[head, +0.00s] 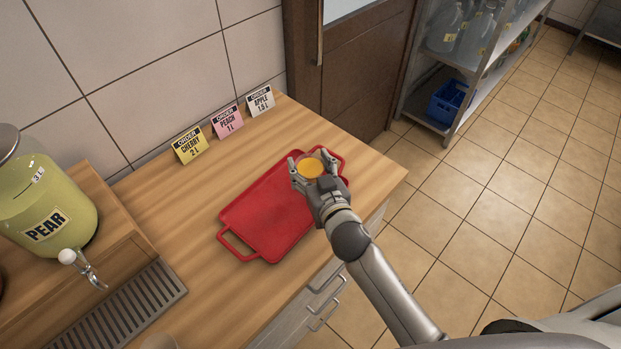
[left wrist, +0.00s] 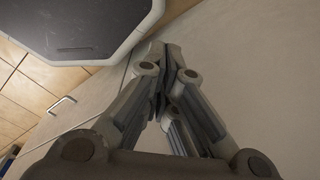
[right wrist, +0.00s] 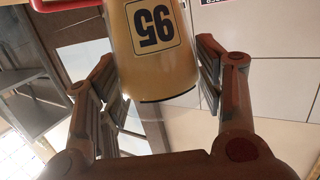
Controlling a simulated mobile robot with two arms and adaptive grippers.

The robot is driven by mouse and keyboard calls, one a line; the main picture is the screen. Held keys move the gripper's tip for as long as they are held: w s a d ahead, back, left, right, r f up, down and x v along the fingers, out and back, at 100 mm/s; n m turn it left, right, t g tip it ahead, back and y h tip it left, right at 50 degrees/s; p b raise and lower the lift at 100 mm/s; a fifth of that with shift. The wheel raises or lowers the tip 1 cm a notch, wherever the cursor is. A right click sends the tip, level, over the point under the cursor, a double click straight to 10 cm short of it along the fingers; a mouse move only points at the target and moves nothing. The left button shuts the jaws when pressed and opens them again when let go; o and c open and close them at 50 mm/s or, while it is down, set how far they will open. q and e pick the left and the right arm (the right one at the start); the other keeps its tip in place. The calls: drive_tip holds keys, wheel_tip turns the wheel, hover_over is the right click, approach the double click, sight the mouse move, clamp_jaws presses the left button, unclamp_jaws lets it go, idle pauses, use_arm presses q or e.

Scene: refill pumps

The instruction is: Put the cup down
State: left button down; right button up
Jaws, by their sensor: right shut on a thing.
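The cup (head: 311,167) holds orange-yellow liquid and is over the far right end of the red tray (head: 240,220). My right gripper (head: 313,170) is shut on the cup, with a finger on either side. In the right wrist view the cup (right wrist: 160,65) sits between the fingers and shows a black-framed number label. The cup looks upright. I cannot tell whether its base touches the tray, as the gripper hides it. My left gripper (left wrist: 167,50) is shut and empty in the left wrist view; it is outside the head view.
Order cards for cherry (head: 190,145), peach (head: 227,122) and apple (head: 261,101) stand along the wall behind the tray. A pear dispenser (head: 45,205) stands at left, near a drip grate (head: 130,310). The wooden counter (head: 200,265) is clear around the tray.

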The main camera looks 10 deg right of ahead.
sight(308, 171)
drive_tip(key=f+b, duration=0.3)
drive_tip(key=shift+w+d+f, duration=0.1)
drive_tip(key=shift+w+f, duration=0.05)
drive_tip(key=shift+w, duration=0.2)
drive_tip(key=shift+f+b, duration=0.3)
drive_tip(key=shift+b, duration=0.05)
drive_tip(key=shift+f, duration=0.15)
drive_tip(key=o, duration=1.1)
